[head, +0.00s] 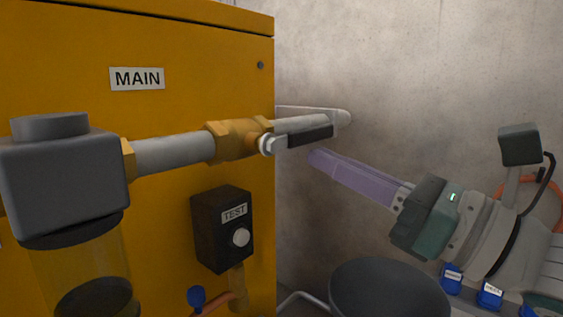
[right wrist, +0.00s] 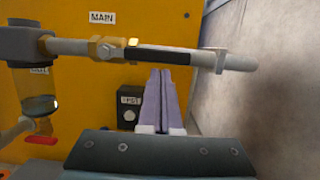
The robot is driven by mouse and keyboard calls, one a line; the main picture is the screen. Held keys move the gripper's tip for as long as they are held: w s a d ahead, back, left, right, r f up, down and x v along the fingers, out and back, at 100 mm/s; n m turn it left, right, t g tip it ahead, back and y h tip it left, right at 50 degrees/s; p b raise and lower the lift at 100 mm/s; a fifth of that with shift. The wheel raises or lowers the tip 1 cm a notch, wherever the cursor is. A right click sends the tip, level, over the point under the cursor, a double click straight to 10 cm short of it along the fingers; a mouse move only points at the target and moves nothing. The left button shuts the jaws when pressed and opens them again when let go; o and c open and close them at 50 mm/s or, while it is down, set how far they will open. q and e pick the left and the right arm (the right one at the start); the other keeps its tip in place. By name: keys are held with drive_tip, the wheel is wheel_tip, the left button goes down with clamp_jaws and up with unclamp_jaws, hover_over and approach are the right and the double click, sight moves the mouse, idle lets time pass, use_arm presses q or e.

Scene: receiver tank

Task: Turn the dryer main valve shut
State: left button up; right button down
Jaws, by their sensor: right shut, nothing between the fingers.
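The main valve (head: 232,140) is a brass body on a grey horizontal pipe, below the MAIN label on a yellow cabinet. Its lever (head: 303,138) has a black grip and lies along the pipe, pointing right. In the right wrist view the lever (right wrist: 185,54) crosses above my fingertips. My right gripper (head: 314,156) has long purple fingers, shut and empty, just below and right of the lever's grip. The fingers (right wrist: 166,72) point up at the lever in the right wrist view; I cannot tell whether they touch it. My left gripper is not in view.
A grey filter head (head: 62,170) with a clear bowl hangs at the left. A black TEST box (head: 222,228) with a white button is on the yellow cabinet (head: 200,60) below the valve. A dark round bin (head: 390,290) stands below my right gripper. The concrete wall (head: 430,70) is behind.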

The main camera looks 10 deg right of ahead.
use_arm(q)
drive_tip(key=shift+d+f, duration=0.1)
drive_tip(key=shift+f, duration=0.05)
use_arm(e)
drive_tip(key=shift+w+d+r+n+y, duration=0.1)
drive_tip(key=shift+r+n+y, duration=0.3)
drive_tip(key=shift+n, duration=0.6)
drive_tip(key=shift+d+r+n+g+b, duration=0.1)
drive_tip(key=shift+r+n+g+b, duration=0.3)
drive_tip(key=shift+n, duration=0.3)
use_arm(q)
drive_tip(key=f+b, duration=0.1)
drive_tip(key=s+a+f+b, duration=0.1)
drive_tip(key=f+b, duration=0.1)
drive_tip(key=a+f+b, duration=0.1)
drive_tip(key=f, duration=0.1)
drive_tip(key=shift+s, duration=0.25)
use_arm(e)
drive_tip(key=s+a+r+n+g, duration=0.1)
drive_tip(key=r+n, duration=0.3)
drive_tip(key=n, duration=0.5)
drive_tip(key=s+a+r+n+g, duration=0.2)
drive_tip(key=r+n+g, duration=0.1)
drive_tip(key=n, duration=0.5)
drive_tip(key=shift+a+r+n+g+y, duration=0.3)
drive_tip(key=shift+a+r+n, duration=0.1)
drive_tip(key=shift+r, duration=0.35)
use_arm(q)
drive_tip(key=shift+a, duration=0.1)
